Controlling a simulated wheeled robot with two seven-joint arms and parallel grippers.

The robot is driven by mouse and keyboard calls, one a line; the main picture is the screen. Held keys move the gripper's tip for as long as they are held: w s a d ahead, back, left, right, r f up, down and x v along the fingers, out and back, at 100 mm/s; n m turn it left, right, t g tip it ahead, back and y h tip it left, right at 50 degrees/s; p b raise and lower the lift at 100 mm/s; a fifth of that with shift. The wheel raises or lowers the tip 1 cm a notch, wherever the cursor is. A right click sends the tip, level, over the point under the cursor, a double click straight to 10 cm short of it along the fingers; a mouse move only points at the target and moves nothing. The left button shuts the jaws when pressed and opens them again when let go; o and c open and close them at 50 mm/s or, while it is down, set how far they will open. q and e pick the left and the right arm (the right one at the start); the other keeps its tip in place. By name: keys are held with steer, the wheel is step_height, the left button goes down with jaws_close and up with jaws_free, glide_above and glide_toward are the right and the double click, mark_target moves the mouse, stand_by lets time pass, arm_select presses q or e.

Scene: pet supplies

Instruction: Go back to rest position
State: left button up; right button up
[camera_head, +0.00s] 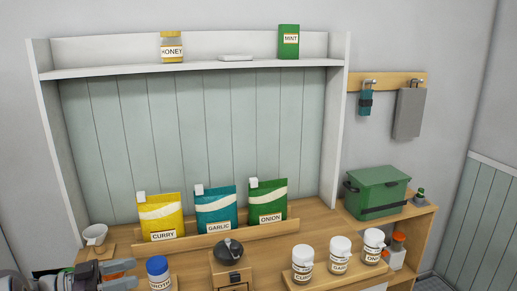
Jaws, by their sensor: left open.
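My left gripper (122,274) shows in the bottom left corner of the head view. Its fingers are apart and point right, with orange-red showing on the upper one. I see nothing held between them. It is left of a blue-lidded jar (157,267) and in front of the wooden counter's left end. My right gripper is not in view.
Yellow curry (160,216), teal garlic (216,209) and green onion (267,201) pouches stand in a wooden rack. A white cup (95,234) is at the left. A dark round-topped grinder (229,252) and white-lidded jars (340,249) stand in front. A green box (377,192) is right.

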arm_select(q)
steer(key=w+d+r+n+t+y, duration=0.25)
steer(key=w+n+t+y, duration=0.3)
steer(key=w+y, duration=0.3)
steer(key=s+d+f+n+g+y, duration=0.2)
steer(key=s+d+f+g, duration=0.1)
steer(key=s, duration=0.6)
steer(key=s+d+f+n+g+y, duration=0.3)
steer(key=s+f+g, duration=0.2)
steer(key=s, duration=0.5)
steer(key=s+d+f+n+g+y, duration=0.2)
steer(key=s+d+f+g+y, duration=0.1)
steer(key=s, duration=0.7)
step_height(320, 180, down, 3)
steer(key=shift+s+d+r+g, duration=0.15)
steer(key=shift+s+g, duration=0.05)
steer(key=shift+g, duration=0.25)
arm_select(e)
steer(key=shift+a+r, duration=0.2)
